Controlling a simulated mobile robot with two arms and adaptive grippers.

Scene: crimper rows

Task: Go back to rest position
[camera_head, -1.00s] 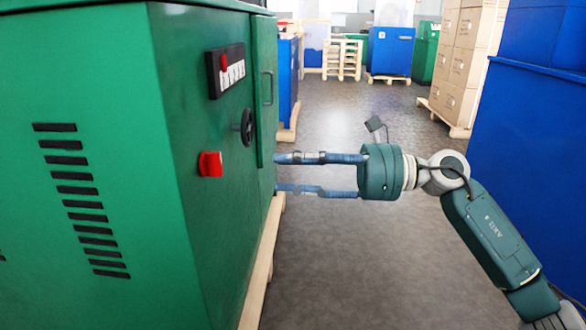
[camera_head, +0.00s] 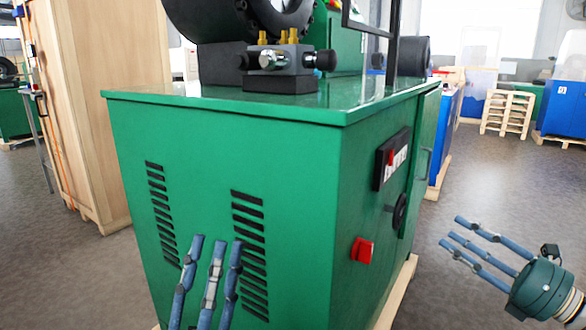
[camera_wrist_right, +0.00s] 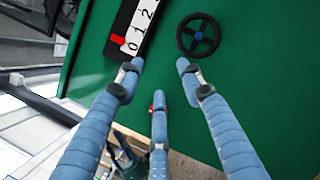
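My left gripper (camera_head: 216,245) comes up from the bottom edge of the head view, its blue fingers spread apart and empty in front of the green machine cabinet's (camera_head: 290,205) vented side. My right gripper (camera_head: 451,232) is at the lower right, fingers apart and empty, pointing at the cabinet's control side with a gap between. In the right wrist view its fingers (camera_wrist_right: 160,85) are spread before the green panel. The panel carries a black handwheel (camera_head: 400,211), a dark number plate (camera_head: 391,158) and a red switch (camera_head: 362,249). The handwheel also shows in the wrist view (camera_wrist_right: 198,35).
A black crimper head with a valve block (camera_head: 281,68) sits on the cabinet top. A tall wooden crate (camera_head: 95,100) stands at the left. Pallets (camera_head: 507,112) and blue machines (camera_head: 562,110) stand at the back right. Grey floor (camera_head: 470,185) is open right of the cabinet.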

